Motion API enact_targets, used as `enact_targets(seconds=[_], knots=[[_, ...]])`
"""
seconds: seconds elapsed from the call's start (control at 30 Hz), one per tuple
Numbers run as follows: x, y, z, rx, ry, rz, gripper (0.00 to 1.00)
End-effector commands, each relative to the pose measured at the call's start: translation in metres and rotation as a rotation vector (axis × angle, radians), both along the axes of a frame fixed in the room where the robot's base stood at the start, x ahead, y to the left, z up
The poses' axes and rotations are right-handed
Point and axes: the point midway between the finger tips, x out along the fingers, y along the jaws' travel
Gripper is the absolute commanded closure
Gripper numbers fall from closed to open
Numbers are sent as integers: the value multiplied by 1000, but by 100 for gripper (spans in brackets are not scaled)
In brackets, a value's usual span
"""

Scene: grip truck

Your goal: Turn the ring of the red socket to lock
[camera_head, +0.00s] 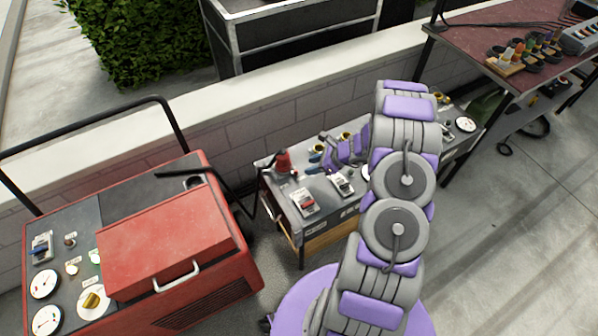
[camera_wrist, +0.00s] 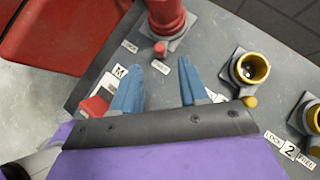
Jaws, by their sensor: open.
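The red socket (camera_wrist: 166,17) stands at the top of the wrist view, on a square grey base on the grey panel (camera_wrist: 215,40). A small red knob (camera_wrist: 160,48) sits at its lower front, with a white label on each side. In the head view the red socket (camera_head: 283,161) is at the panel's left end, with a dark cable beside it. My gripper (camera_wrist: 158,82) is open and empty. Its two blue fingers point towards the red socket from below in the wrist view, apart from it. My gripper also shows in the head view (camera_head: 314,164), right of the socket.
A yellow socket (camera_wrist: 248,68) stands right of my fingers, and another (camera_wrist: 312,115) is farther right. A red switch (camera_wrist: 95,105) is partly hidden by my left finger. A red machine (camera_head: 165,240) stands left of the panel; a low wall (camera_head: 250,115) runs behind.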

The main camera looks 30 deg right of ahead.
Motion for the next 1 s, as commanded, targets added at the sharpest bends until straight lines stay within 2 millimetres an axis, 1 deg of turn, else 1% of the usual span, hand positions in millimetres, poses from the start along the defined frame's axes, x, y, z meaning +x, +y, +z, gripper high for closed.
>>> enact_targets(seconds=[0.03, 0.1, 0.3, 0.4, 0.57, 0.83, 0.87, 1.0], knots=[[5, 6, -10, 1, 0, 2, 56], [12, 13, -19, -1, 0, 4, 56], [28, 28, -41, -1, -2, 2, 56], [33, 34, -49, 0, -1, 1, 56], [37, 38, -54, 1, -1, 1, 56], [38, 39, -53, 0, -1, 1, 56], [38, 39, -53, 0, -1, 1, 58], [38, 38, -53, 0, -1, 1, 72]])
